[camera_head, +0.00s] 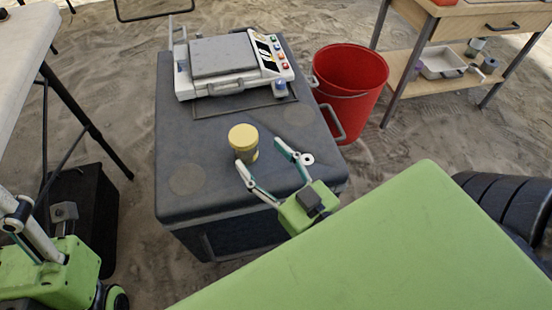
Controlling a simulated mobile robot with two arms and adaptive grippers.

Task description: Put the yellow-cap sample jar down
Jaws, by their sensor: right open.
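The sample jar with the yellow cap (243,138) stands upright on the top of the dark grey case (215,180). My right gripper (261,156) is open, with its two fingers pointing at the jar from the near right side. Its left fingertip is close to the jar's base; I cannot tell whether it touches. The right fingertip is apart from the jar. My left gripper (38,225) is at the lower left, away from the case and partly cut off by the picture's edge; its jaw state is unclear.
A white scale-like device (225,65) with coloured buttons sits at the back of the case. A red bucket (350,75) stands on the sand to the right. A wooden table (470,20) is at the upper right, a white table (22,35) at the upper left. The case top's front left is clear.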

